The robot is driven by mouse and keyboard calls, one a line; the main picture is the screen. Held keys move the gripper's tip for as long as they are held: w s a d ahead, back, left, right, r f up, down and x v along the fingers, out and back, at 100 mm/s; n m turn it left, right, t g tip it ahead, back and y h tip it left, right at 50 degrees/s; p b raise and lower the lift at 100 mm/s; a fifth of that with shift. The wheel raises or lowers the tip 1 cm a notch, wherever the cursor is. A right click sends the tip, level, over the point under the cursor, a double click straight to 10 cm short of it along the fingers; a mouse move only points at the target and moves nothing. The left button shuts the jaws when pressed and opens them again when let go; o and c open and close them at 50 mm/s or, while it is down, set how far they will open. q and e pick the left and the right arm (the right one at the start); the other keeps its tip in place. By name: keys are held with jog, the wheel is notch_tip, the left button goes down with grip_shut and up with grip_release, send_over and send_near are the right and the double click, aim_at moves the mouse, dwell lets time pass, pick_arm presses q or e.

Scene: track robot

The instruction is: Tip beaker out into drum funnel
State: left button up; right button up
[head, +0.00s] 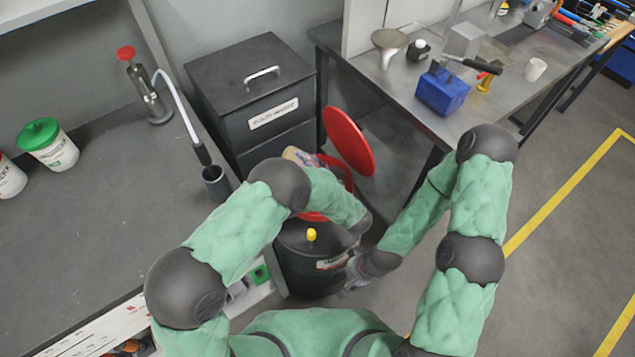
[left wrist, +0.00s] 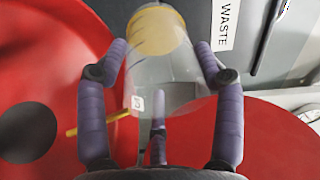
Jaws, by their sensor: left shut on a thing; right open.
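A clear beaker (left wrist: 165,68) with a yellowish layer at its far end is between the purple fingers of my left gripper (left wrist: 162,50), which is shut on it. Part of the beaker (head: 297,154) shows in the head view, above my left arm, which hides most of that gripper. The red drum funnel (head: 313,216) sits on a black drum (head: 300,268), mostly covered by my left arm; its red lid (head: 350,141) stands open. In the left wrist view the funnel (left wrist: 75,60) with a dark round hole lies beside the beaker. My right gripper (head: 350,276) is open beside the drum.
A dark lidded waste bin (head: 250,85) stands behind the drum. The left bench (head: 95,215) holds a tap, a black cup (head: 215,182) and green-lidded tub (head: 47,145). The right bench (head: 405,100) carries a blue block (head: 441,91) and several small items. Floor on the right is clear.

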aim_at(309, 159)
pick_arm(q)
jog(key=shift+s+d+r+t+y, duration=0.1)
jog(key=shift+r+t+y, duration=0.05)
jog(key=shift+t+y, duration=0.3)
dwell(0.6)
